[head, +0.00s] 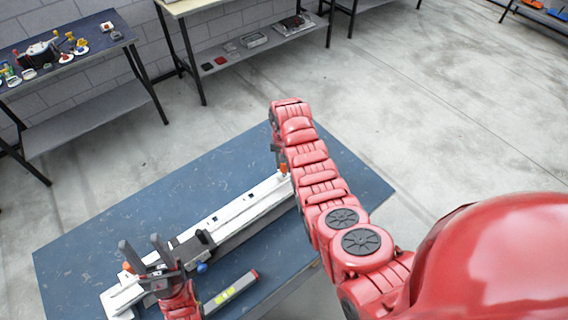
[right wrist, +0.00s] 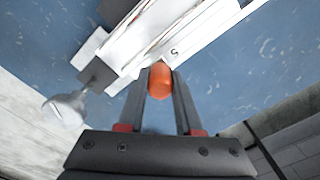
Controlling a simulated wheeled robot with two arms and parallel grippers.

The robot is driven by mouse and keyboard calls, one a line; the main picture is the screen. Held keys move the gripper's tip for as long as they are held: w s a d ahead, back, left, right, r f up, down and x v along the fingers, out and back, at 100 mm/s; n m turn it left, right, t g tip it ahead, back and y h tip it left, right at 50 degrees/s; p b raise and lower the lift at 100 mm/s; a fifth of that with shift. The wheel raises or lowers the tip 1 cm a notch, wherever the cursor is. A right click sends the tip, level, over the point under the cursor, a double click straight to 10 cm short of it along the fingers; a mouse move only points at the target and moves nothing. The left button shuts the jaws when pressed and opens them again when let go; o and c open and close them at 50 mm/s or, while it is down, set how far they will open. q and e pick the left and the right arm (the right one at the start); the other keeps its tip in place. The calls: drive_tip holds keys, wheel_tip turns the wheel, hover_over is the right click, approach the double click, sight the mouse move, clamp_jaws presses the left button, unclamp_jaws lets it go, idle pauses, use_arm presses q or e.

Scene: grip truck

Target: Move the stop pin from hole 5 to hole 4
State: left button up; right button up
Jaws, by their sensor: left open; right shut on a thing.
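The white rail (head: 235,211) lies diagonally across the blue table. The orange stop pin (head: 284,168) shows at the rail's far right end. In the right wrist view the pin's orange head (right wrist: 160,82) is between the fingertips of my right gripper (right wrist: 160,88), which is shut on it. A mark "5" shows on the rail (right wrist: 190,38) beside the pin. Whether the pin's lower end is in a hole is hidden. My left gripper (head: 144,247) is open and empty, over the rail's near left end, with its fingers pointing up in the picture.
A dark carriage (head: 192,245) with a blue knob (head: 202,267) sits on the rail. A grey bar with yellow marks and a red end (head: 231,289) lies on the blue table (head: 90,240) in front. Another orange part (head: 127,267) is beside my left gripper. Workbenches stand behind.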

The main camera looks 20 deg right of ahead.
drive_tip(key=shift+r, duration=0.3)
drive_tip(key=shift+r+p, duration=1.05)
drive_tip(key=shift+r, duration=1.4)
drive_tip(key=shift+r, duration=0.15)
drive_tip(key=shift+r+p, duration=0.45)
drive_tip(key=shift+r, duration=2)
wheel_tip(320, 180, up, 2)
drive_tip(key=shift+r+p, duration=0.15)
drive_tip(key=shift+p, duration=0.25)
